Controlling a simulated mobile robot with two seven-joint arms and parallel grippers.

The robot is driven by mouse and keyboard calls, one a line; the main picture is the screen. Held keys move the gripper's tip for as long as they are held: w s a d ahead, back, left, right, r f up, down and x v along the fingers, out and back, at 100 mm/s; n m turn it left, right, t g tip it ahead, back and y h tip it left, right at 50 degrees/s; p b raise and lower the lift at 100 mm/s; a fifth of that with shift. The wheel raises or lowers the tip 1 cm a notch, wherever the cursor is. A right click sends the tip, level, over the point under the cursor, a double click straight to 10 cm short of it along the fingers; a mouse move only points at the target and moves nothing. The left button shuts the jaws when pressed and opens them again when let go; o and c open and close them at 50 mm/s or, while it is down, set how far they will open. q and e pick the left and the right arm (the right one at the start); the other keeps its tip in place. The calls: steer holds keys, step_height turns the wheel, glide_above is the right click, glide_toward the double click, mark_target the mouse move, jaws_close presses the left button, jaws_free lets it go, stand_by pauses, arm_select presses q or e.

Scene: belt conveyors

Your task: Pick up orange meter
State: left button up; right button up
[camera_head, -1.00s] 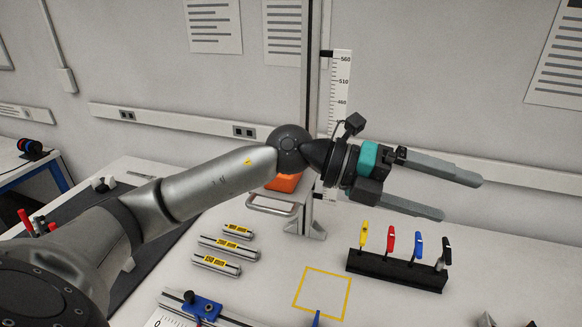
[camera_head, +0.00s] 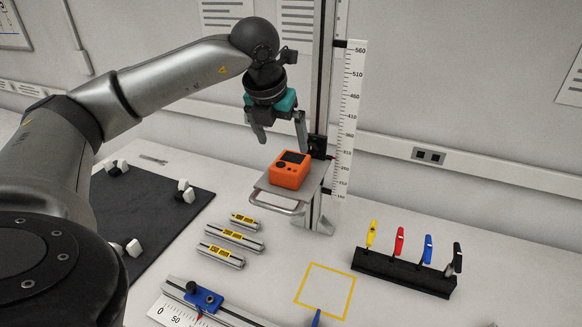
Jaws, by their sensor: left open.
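The orange meter (camera_head: 289,170), a small box with a dark screen on top, sits on a grey metal platform (camera_head: 272,190) fixed to an upright post. My left gripper (camera_head: 281,141) points down just above and behind the meter. Its two fingers are spread apart with nothing between them, and it looks clear of the meter. My right gripper is not in view.
The post (camera_head: 323,80) with a white scale (camera_head: 347,110) rises close to the right of my gripper. A black rack (camera_head: 403,272) with coloured-handled tools stands at right. Labelled bars (camera_head: 233,236) and a yellow square outline (camera_head: 325,291) lie in front. A dark mat (camera_head: 150,210) is at left.

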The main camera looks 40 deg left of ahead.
mark_target(290, 161)
arm_select(q)
steer(key=x, duration=0.4)
steer(key=shift+w+f+p, duration=0.15)
steer(key=shift+f+p, duration=0.1)
steer(key=shift+p, duration=0.05)
steer(key=shift+w+p+x, duration=0.15)
steer(key=shift+p+x, duration=0.3)
steer(key=shift+x, duration=0.9)
steer(key=shift+w+p+x, duration=0.15)
steer(key=shift+p+x, duration=0.25)
steer(key=shift+x, duration=0.9)
steer(key=shift+r, duration=0.1)
steer(key=shift+c, duration=0.2)
steer(key=c, duration=1.2)
steer(key=shift+r, duration=0.1)
steer(key=shift+c, duration=0.3)
steer(key=shift+r, duration=0.1)
